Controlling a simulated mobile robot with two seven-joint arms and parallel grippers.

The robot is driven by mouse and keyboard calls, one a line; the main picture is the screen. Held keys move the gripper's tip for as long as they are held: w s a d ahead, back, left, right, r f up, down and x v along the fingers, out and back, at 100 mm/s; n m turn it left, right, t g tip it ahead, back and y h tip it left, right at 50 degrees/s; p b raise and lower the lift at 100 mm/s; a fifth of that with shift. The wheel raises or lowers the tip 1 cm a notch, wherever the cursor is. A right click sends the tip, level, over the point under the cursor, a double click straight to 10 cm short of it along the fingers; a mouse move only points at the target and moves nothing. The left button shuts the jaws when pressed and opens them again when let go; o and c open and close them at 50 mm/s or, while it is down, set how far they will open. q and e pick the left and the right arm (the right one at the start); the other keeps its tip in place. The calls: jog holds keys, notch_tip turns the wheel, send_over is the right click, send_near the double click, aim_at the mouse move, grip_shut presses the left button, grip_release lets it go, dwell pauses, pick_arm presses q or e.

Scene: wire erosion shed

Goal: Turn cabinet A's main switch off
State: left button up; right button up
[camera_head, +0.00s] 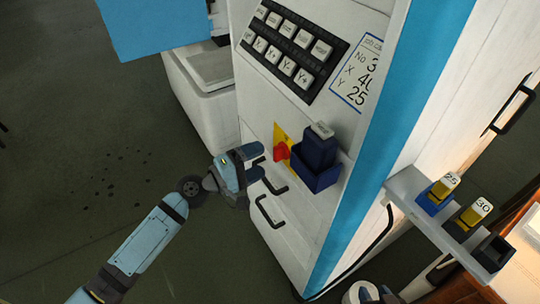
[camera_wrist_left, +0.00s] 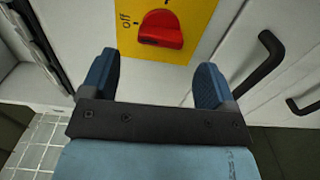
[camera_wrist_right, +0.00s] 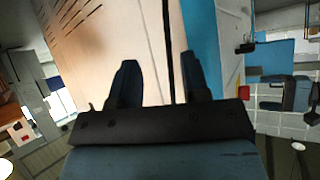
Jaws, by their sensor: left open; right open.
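The red main switch knob (camera_head: 281,151) sits on a yellow plate (camera_head: 277,136) on the white cabinet front. In the left wrist view the knob (camera_wrist_left: 161,30) shows close ahead, on its yellow plate (camera_wrist_left: 200,12) with the word "off" at its left. My left gripper (camera_head: 262,164) is open, just below and in front of the knob. Its two fingers (camera_wrist_left: 158,85) stand apart with nothing between them, and the knob lies beyond the tips. My right gripper (camera_wrist_right: 157,85) is open and empty; only a part of it (camera_head: 372,294) shows at the head view's bottom edge.
A dark blue holder (camera_head: 318,165) sticks out right of the knob. Black handles (camera_head: 268,212) are on the cabinet front below. A button panel (camera_head: 290,45) and label card (camera_head: 364,72) are above. A side shelf (camera_head: 415,190) holds blocks marked 25 and 30. The floor at left is clear.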

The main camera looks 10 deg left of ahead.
pick_arm(q)
jog(key=b+v, duration=0.1)
jog(key=v, duration=0.7)
jog(key=shift+s+a+b, duration=0.2)
jog(key=shift+s+b, duration=0.1)
jog(key=shift+b, duration=0.05)
pick_arm(e)
jog(key=shift+w+a+f, duration=0.1)
jog(key=shift+f, duration=0.1)
jog(key=shift+f, duration=0.1)
pick_arm(q)
jog(key=s+d+f+m+g+y, duration=0.1)
jog(key=s+f+m+y, duration=0.5)
jog(key=f, duration=0.3)
jog(key=s+d+f+m+g+y, duration=0.1)
jog(key=s+d+f+m+y, duration=0.1)
jog(key=s+f+m+y, duration=0.35)
notch_tip(320, 180, up, 12)
jog(key=s+a+h+p, duration=0.1)
jog(key=s+h+p, duration=0.1)
jog(key=p, duration=1.8)
jog(key=shift+s+a+r+m, duration=0.2)
jog(key=shift+s+a+m, duration=0.05)
jog(key=shift+a+m, duration=0.1)
pick_arm(e)
notch_tip(320, 180, up, 15)
jog(key=s+d, duration=0.1)
jog(key=shift+d+n, duration=0.15)
jog(key=shift+n, duration=0.15)
jog(key=shift+r, duration=0.25)
